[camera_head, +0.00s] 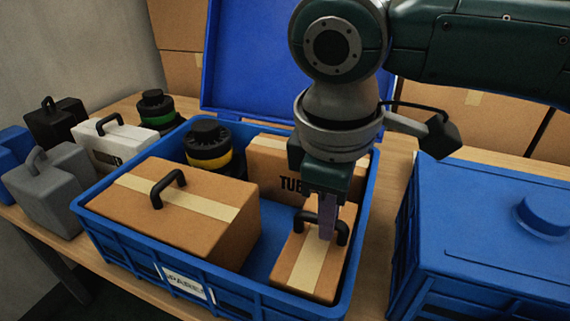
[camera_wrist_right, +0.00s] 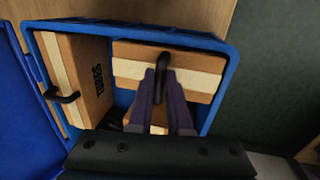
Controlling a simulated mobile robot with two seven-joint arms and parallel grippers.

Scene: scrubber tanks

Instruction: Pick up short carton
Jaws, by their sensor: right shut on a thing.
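The short carton (camera_head: 308,268) is brown with a pale tape strip and a black handle on top. It sits at the front right inside the open blue crate (camera_head: 352,290). My right gripper (camera_head: 327,232) comes down from above and is shut on the carton's handle. In the right wrist view, the gripper's fingers (camera_wrist_right: 162,80) close around the black handle, above the carton (camera_wrist_right: 203,72). I cannot tell whether the carton is clear of the crate floor. My left gripper is not in view.
A larger handled carton (camera_head: 205,220) fills the crate's left side. A carton marked TUBES (camera_head: 265,160) and a yellow-banded black canister (camera_head: 208,150) stand behind. Several handled cases, one white (camera_head: 115,140), stand left. A blue tank (camera_head: 490,225) stands close on the right.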

